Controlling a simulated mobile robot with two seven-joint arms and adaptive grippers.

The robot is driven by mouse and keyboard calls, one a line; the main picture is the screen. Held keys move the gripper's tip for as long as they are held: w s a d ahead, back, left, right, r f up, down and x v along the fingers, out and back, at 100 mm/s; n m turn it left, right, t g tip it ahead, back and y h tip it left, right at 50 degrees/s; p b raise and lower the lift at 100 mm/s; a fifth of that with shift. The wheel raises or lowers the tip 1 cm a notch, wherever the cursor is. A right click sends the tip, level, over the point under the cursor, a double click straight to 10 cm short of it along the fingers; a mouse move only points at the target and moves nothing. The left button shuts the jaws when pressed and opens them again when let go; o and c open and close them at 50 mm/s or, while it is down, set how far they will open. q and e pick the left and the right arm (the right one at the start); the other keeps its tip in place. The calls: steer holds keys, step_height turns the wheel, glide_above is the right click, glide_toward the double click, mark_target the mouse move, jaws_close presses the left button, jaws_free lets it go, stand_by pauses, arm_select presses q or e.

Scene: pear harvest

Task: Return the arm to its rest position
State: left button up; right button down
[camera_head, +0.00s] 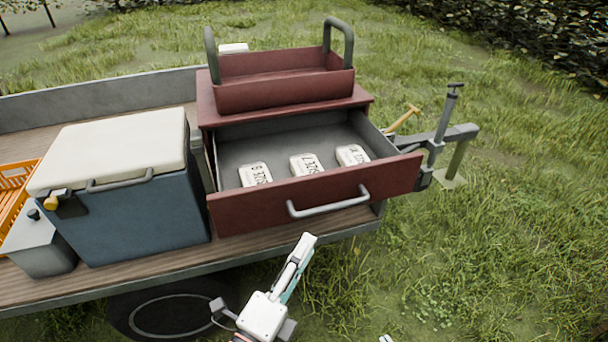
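My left gripper (264,314) is low in the head view, in front of the trailer's edge and below the open red drawer (345,193). A narrow white and teal piece (295,265) extends up and right from it, towards the drawer front. I cannot tell whether this is part of the gripper or something held, nor whether the fingers are open. It appears apart from the drawer handle (328,202). Only a small pale bit (385,339) shows at the bottom edge; I cannot tell what it is. My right gripper is not clearly in view.
The drawer holds three white labelled blocks (305,164). A red tray (285,92) with two upright handles stands on the cabinet. A blue cooler (140,215) with a white lid, a grey bin (42,250) and an orange crate (12,190) are left. Grass lies open at right.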

arm_select(q)
steer(key=s+a+f+n+g+y, duration=0.3)
steer(key=a+f+n, duration=0.7)
steer(key=f, duration=0.4)
steer(key=s+a+f+n+g+y, duration=0.3)
steer(key=a+f+n, duration=0.6)
steer(key=f, duration=0.5)
steer(key=shift+s+a+n+g, duration=0.3)
steer(key=shift+s+a+n, duration=0.05)
steer(key=shift+s+n, duration=0.55)
stand_by(2.1)
